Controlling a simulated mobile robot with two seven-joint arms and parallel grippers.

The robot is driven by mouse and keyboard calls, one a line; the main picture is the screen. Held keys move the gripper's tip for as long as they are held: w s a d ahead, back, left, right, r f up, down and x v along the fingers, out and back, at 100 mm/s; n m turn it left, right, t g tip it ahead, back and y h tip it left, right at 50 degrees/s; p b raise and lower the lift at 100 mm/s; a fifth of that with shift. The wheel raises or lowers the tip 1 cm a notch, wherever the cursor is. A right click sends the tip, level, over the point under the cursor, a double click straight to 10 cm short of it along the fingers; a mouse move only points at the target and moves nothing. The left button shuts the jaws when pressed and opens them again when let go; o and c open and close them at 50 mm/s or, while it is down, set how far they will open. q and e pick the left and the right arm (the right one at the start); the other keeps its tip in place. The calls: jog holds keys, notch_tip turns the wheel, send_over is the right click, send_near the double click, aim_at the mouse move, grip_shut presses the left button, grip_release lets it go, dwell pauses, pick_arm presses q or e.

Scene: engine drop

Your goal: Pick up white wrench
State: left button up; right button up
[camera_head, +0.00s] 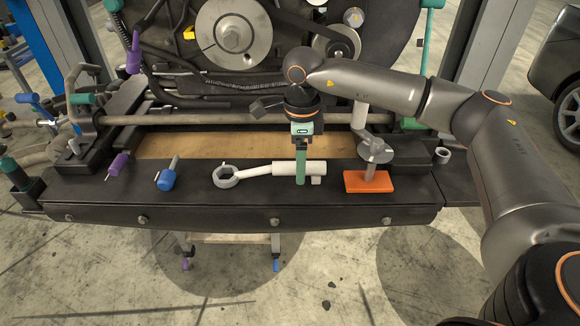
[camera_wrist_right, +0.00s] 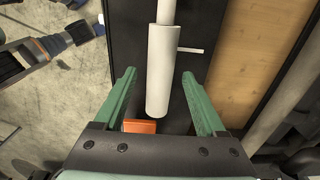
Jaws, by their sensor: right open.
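The white wrench (camera_head: 252,172) lies on the dark tray top in the head view, its ring end to the left and its thicker handle to the right. My right gripper (camera_head: 301,178) is over the handle, pointing down. In the right wrist view the open green fingers (camera_wrist_right: 158,78) stand on either side of the white handle (camera_wrist_right: 163,75), with gaps on both sides. The handle does not look gripped. The ring end is out of the wrist view. My left gripper is not in view.
An orange block (camera_head: 369,182) with a grey upright part stands right of the handle. A blue-handled tool (camera_head: 166,180) and a purple-handled tool (camera_head: 118,165) lie to the left. The engine (camera_head: 240,45) hangs behind. A wooden board (camera_head: 200,145) lies behind the wrench.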

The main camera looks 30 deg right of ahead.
jog(key=shift+f, duration=0.9)
grip_shut()
